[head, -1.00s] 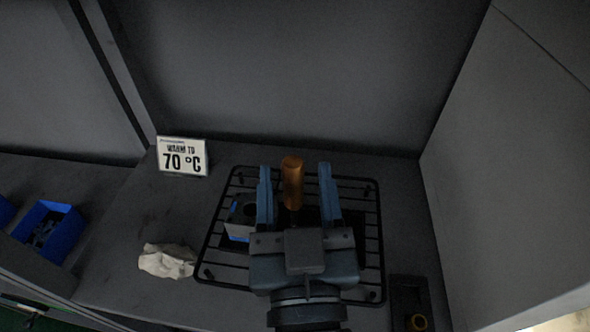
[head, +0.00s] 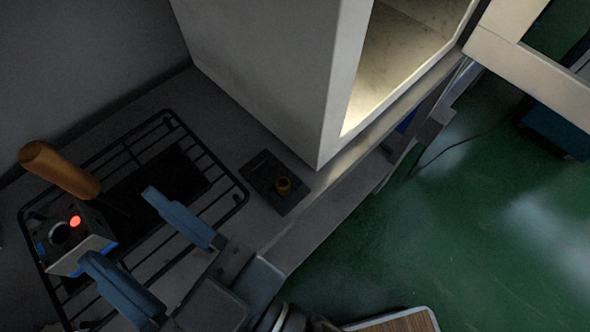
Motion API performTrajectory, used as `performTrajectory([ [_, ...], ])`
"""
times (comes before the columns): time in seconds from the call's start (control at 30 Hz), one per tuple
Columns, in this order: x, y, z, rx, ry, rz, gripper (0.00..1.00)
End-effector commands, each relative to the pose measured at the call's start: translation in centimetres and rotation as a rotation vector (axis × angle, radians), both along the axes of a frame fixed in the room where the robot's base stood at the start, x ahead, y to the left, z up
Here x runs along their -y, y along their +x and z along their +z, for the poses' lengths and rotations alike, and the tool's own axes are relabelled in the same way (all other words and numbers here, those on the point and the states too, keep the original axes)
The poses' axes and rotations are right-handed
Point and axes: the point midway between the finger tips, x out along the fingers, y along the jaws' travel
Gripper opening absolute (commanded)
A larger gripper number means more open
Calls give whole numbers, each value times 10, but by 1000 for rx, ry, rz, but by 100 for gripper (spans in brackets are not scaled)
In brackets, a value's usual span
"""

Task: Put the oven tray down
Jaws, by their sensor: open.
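The oven tray shows as a dark flat plate (head: 165,182) on a black wire rack (head: 222,172). An orange-brown handle (head: 60,170) slants up from it on a thin dark stem. A valve block (head: 88,250) with a glowing red spot and blue edges sits at the tray's left side, partly hidden behind a finger. My gripper (head: 120,228) is open and empty. Its two blue-grey fingers are over the rack, on the near side of the handle and apart from it. The near edge of the tray is partly hidden by my gripper.
The pale oven (head: 270,70) with a lit interior (head: 400,60) stands to the right of the rack. A dark plate with a gold ring (head: 283,186) lies between them. Beyond the counter edge is green floor (head: 400,240). A wooden board (head: 400,322) shows at the bottom.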

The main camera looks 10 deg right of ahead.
Motion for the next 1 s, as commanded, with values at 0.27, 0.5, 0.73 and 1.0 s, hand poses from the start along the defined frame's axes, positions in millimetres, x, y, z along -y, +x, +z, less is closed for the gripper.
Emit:
performTrajectory([
  [0.27,73,7,-47,-75,-68,-122,58],
  [0.5,163,-11,-89,-175,-120,-293,58],
  [0.73,238,-53,-111,-273,-149,-475,58],
  [1.0,294,-110,-117,-370,-163,-673,58],
])
